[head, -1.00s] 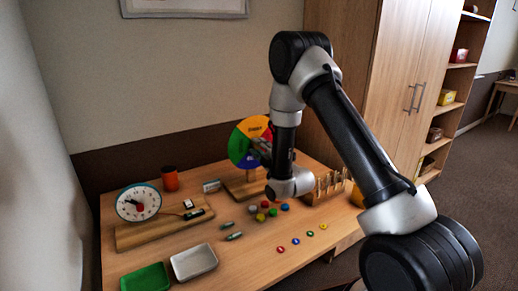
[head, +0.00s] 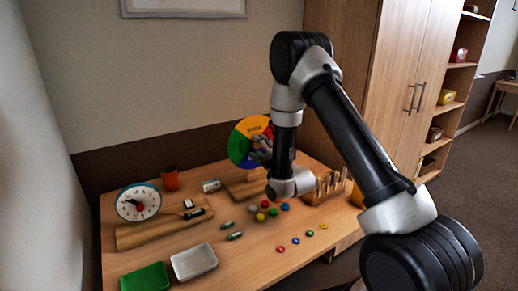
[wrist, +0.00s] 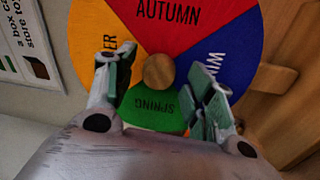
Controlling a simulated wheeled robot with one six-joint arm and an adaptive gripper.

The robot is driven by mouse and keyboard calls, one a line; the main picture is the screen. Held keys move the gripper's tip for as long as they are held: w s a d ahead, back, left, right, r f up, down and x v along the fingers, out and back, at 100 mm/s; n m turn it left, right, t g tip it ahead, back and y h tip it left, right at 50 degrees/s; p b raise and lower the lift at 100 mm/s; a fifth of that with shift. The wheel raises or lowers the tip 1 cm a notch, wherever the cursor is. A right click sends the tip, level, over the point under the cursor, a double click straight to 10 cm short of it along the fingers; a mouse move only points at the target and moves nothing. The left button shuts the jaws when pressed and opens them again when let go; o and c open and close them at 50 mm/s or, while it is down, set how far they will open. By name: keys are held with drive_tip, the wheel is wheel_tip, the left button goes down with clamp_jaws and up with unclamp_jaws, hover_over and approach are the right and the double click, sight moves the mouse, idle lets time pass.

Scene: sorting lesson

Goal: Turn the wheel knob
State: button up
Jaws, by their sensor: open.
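The colour wheel (head: 240,142) stands upright on a wooden stand at the back of the table. It has green, yellow, red and blue sectors with season words. In the wrist view its round wooden knob (wrist: 158,71) sits at the centre of the wheel face (wrist: 165,35). My gripper (wrist: 162,66) is open, with one finger left and one finger right of the knob. A gap shows between each finger and the knob; depth is hard to judge. In the head view my gripper (head: 263,148) is in front of the wheel's right side and partly hides it.
Several coloured pieces (head: 262,217) and a pegged wooden block (head: 322,196) lie near my arm. A cabinet (head: 345,80) stands behind, right.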

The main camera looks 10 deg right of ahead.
drive_tip(key=shift+s, duration=0.1)
drive_tip(key=v, duration=1.1)
drive_tip(key=shift+s+d, duration=0.15)
drive_tip(key=shift+s, duration=0.25)
drive_tip(key=shift+f, duration=0.1)
drive_tip(key=s+d+r+m+g+h, duration=0.1)
drive_tip(key=d+r+m+g+h, duration=0.15)
drive_tip(key=r+m, duration=0.3)
drive_tip(key=s+d+r+m+g+h, duration=0.1)
drive_tip(key=d+r+m+g+h, duration=0.1)
drive_tip(key=d+r+m+g, duration=0.3)
drive_tip(key=s+d+r+m+g, duration=0.1)
drive_tip(key=s+r+m+g, duration=0.1)
drive_tip(key=s, duration=0.8)
drive_tip(key=s+d+r+m+g+h, duration=0.1)
drive_tip(key=s+r+m+g, duration=0.1)
drive_tip(key=s, duration=0.8)
drive_tip(key=s+d+r+m+g, duration=0.1)
drive_tip(key=s+r+m, duration=0.3)
drive_tip(key=s, duration=0.6)
drive_tip(key=shift+s+d+r+m+g, duration=0.25)
drive_tip(key=shift+s+d+m+g, duration=0.1)
drive_tip(key=shift+m+g, duration=0.3)
